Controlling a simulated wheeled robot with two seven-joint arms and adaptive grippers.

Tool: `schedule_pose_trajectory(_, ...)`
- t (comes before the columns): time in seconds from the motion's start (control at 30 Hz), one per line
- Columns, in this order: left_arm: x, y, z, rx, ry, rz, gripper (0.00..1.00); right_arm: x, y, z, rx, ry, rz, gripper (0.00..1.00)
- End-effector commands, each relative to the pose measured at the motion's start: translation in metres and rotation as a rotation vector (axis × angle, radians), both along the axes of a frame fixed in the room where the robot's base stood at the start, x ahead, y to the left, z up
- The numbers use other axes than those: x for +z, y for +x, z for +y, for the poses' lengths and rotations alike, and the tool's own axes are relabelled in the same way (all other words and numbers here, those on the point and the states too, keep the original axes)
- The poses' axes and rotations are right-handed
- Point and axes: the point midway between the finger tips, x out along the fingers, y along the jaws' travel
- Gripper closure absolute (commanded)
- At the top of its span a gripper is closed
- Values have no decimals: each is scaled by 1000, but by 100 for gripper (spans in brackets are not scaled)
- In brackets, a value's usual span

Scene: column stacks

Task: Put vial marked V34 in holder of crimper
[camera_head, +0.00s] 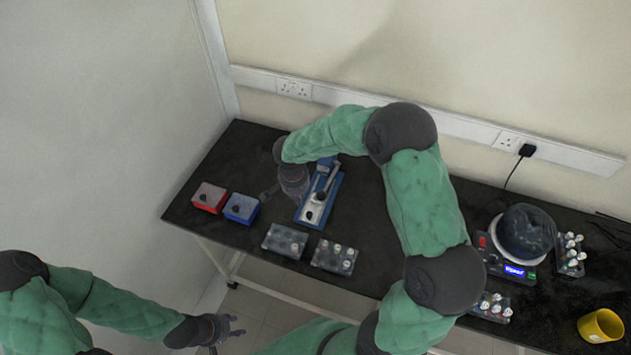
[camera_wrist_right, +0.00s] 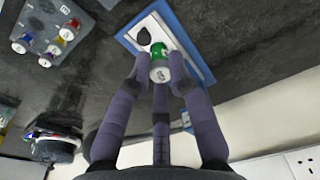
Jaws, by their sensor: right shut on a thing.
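The blue crimper (camera_head: 319,198) stands on the black table, with a pale plate and a dark round knob on it. Its blue-edged base (camera_wrist_right: 204,72) also shows in the right wrist view. My right gripper (camera_head: 268,192) is just left of the crimper in the head view. In the right wrist view its fingers (camera_wrist_right: 160,75) are shut on a vial (camera_wrist_right: 159,64) with a green part and a white part. The vial appears in front of the crimper plate; contact with the holder cannot be told. Its marking is unreadable. My left gripper (camera_head: 222,328) is open and empty, off the table's front.
A red box (camera_head: 208,197) and a blue box (camera_head: 241,208) stand left of the crimper. Two vial racks (camera_head: 285,240) (camera_head: 334,256) lie in front of it. A device with a lit display (camera_head: 515,271), more racks (camera_head: 570,255) and a yellow mug (camera_head: 600,326) are at right.

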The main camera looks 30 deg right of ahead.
Motion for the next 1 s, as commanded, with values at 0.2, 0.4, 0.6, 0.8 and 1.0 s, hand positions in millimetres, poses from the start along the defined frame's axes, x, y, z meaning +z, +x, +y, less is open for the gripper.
schedule_pose_trajectory(0.2,5,0,0,0,0,-1,60,-9,18,-34,-500,7,-1,96)
schedule_pose_trajectory(0.4,8,0,0,0,0,0,60,-19,29,-63,-941,12,-6,96)
schedule_pose_trajectory(0.6,9,0,0,0,0,0,60,-25,35,-81,-1212,16,-12,96)
schedule_pose_trajectory(0.8,9,0,0,0,0,0,60,-28,36,-87,-1303,17,-14,96)
schedule_pose_trajectory(1.0,7,0,0,0,0,0,60,-35,36,-87,-1307,17,-14,96)
